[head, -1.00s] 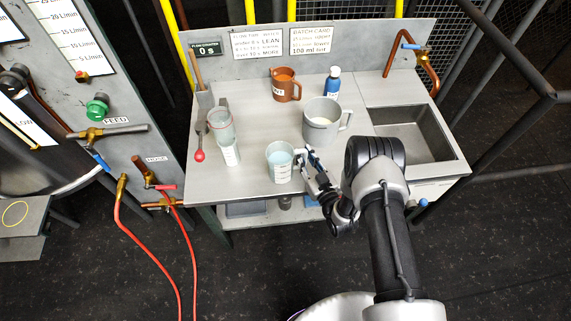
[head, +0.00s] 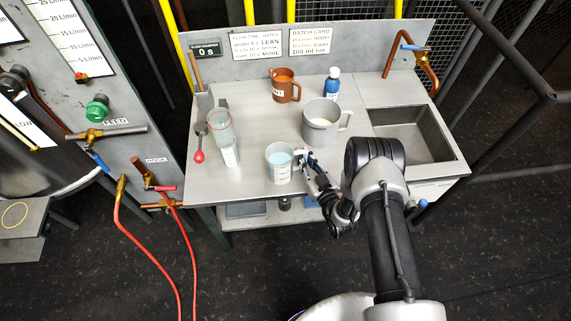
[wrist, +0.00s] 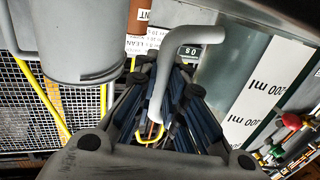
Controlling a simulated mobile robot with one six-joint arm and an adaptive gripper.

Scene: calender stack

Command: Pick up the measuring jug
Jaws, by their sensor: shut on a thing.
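The measuring jug (head: 279,166) is a clear vessel with pale blue contents and a white label. It stands upright at the front edge of the bench. In the wrist view its clear wall and white "200 ml" label (wrist: 262,108) fill the right side. My gripper (head: 304,159) is at the jug's right side in the head view. In the wrist view my gripper (wrist: 155,100) is shut on the jug's grey handle (wrist: 190,37), which runs down between the dark fingers. The exact finger contact is partly hidden. The jug appears to rest on the bench.
A grey pitcher (head: 319,132) stands close behind my gripper. An orange jug (head: 285,90) and blue bottle (head: 332,83) are at the back. A tall clear container (head: 222,135) and red-ended tool (head: 199,155) are left. A sink (head: 415,135) is right.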

